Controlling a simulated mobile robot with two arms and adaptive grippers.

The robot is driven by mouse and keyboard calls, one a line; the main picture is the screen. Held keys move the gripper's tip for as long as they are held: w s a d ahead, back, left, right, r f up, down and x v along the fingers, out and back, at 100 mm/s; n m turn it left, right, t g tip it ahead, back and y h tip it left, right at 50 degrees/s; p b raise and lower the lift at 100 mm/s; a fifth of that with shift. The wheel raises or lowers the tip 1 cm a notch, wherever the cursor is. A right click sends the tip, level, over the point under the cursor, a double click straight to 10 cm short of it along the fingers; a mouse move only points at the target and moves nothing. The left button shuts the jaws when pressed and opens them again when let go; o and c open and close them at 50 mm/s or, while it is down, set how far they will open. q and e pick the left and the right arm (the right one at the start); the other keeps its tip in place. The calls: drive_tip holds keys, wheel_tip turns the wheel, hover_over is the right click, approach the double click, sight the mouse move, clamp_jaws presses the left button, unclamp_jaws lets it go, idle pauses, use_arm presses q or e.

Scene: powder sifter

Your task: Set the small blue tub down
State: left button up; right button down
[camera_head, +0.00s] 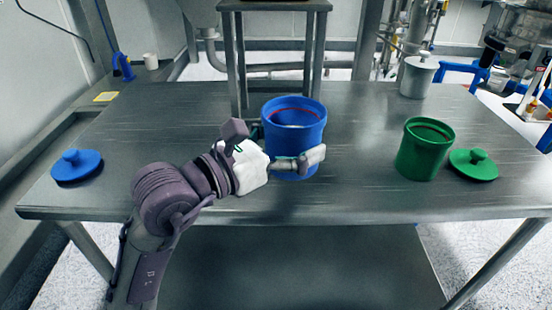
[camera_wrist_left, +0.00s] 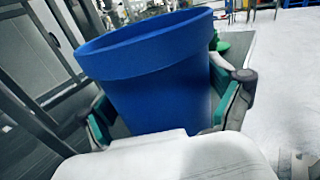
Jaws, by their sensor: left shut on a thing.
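The small blue tub (camera_head: 294,133) is upright and lidless near the middle of the steel table (camera_head: 210,200). My left gripper (camera_head: 290,152) is shut around the tub's side. In the left wrist view the blue tub (camera_wrist_left: 155,80) sits between two green-padded fingers (camera_wrist_left: 160,115), one on each side. Whether the tub's base touches the table cannot be told. My right gripper is not in view.
A blue lid (camera_head: 77,165) lies at the left. A green tub (camera_head: 424,150) and green lid (camera_head: 474,164) stand at the right. A grey canister (camera_head: 418,76) is at the back right. A metal stand (camera_head: 238,60) rises just behind the blue tub. The table's front left is clear.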

use_arm(q)
drive_tip(key=w+f, duration=0.1)
drive_tip(key=w+a+f, duration=0.1)
drive_tip(key=w, duration=0.1)
drive_tip(key=w+a+f+b, duration=0.1)
drive_tip(key=w, duration=0.1)
drive_tip(key=shift+a+f, duration=0.15)
drive_tip(key=shift+f, duration=0.05)
drive_tip(key=shift+w+a+f, duration=0.25)
drive_tip(key=shift+w+f, duration=0.05)
drive_tip(key=shift+w, duration=0.1)
wheel_tip(320, 180, down, 4)
drive_tip(key=shift+r+b, duration=0.25)
drive_tip(key=shift+b, duration=0.2)
drive_tip(key=shift+f, duration=0.1)
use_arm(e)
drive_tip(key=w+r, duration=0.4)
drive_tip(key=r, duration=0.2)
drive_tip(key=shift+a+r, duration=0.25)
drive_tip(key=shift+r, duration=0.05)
use_arm(q)
drive_tip(key=shift+f, duration=0.1)
drive_tip(key=o, duration=1)
drive_tip(key=shift+f, duration=0.1)
drive_tip(key=shift+c, duration=0.2)
drive_tip(key=shift+o, duration=0.3)
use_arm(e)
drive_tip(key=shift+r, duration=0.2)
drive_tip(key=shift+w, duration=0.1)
